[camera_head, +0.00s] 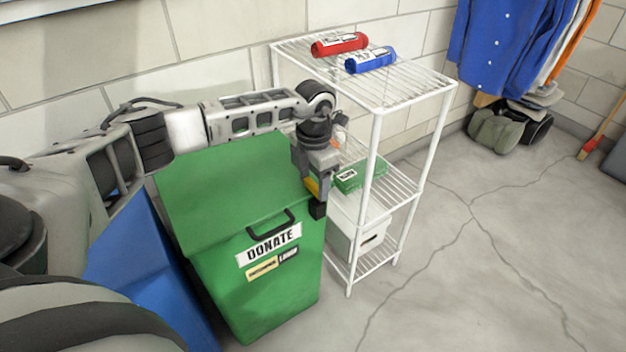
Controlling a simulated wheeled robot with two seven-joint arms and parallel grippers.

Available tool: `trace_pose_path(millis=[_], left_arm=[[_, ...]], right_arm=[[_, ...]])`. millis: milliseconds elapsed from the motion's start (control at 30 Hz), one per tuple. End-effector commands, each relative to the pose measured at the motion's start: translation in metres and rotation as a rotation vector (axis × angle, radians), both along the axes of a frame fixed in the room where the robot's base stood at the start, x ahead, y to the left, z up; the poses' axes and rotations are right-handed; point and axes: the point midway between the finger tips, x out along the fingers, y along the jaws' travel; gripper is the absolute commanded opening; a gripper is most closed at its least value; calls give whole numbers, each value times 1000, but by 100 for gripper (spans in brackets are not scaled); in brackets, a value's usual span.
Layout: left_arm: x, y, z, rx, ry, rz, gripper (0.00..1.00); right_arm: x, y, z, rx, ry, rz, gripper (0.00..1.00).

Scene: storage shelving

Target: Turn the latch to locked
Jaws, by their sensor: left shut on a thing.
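The green donation bin (235,185) stands at centre left with its lid down. Its front carries a "DONATE" label, a dark handle (271,223) and a small yellow and black sign (271,264) whose right half seems to read "LOCK". My left gripper (318,203) points down at the bin's right front corner, by the lid's edge. It is shut on a small yellow piece (312,186), which seems to be the latch. The fingers hide most of it, so I cannot tell which way it is turned. My right gripper is out of view.
A white wire shelf (415,92) stands close right of the bin, with a red roll (339,44) and a blue roll (371,60) on top. A green box (360,176) and a white bin (346,238) sit lower.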

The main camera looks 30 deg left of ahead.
Motion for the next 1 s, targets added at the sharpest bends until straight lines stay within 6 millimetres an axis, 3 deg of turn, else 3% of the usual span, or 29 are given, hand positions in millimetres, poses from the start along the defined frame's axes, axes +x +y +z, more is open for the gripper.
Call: trace_pose_path(millis=[467,500,567,867,1000], left_arm=[[1,0,1,-1,-4,-16,34],[1,0,1,0,-4,-16,62],[1,0,1,1,-4,-15,78],[1,0,2,0,-2,-14,78],[1,0,14,0,-3,-13,78]], right_arm=[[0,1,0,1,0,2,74],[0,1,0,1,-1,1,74],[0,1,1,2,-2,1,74],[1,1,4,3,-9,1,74],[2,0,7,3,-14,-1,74]])
